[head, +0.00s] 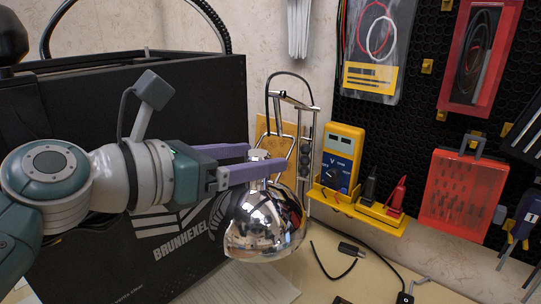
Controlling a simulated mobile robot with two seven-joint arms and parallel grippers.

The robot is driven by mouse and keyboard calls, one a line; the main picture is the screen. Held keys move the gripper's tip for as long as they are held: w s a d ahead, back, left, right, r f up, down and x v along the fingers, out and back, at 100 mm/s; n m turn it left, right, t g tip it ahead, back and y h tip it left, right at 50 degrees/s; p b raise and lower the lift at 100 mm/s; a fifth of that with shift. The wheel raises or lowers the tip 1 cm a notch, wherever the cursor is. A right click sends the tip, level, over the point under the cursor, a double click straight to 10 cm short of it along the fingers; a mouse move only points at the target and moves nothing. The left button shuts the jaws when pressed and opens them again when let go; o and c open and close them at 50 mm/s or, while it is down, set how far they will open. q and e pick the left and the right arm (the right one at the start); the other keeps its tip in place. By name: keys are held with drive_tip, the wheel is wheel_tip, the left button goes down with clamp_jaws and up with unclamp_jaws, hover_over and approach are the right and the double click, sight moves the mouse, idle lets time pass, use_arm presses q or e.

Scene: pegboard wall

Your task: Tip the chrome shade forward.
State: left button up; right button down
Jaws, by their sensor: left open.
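The chrome shade (265,228) is a shiny dome hanging from a thin jointed lamp arm (303,150), with its opening facing down. It is in the middle of the head view, above the worktop. My left gripper (268,162) comes in from the left with its two purple fingers apart. The fingers reach to the top of the shade, around or beside its narrow neck. I cannot tell whether they touch it. The shade's upper part is partly hidden by the nearer finger. My right gripper is not in view.
A large black case (70,110) stands behind my left arm. A yellow multimeter (342,157) sits in a yellow holder (362,212) right of the lamp. A red bit case (462,190) hangs on the black pegboard (425,105). Cables (335,262) lie on the worktop.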

use_arm(q)
drive_tip(key=p+v, duration=0.1)
drive_tip(key=v, duration=0.9)
drive_tip(key=shift+p, duration=0.3)
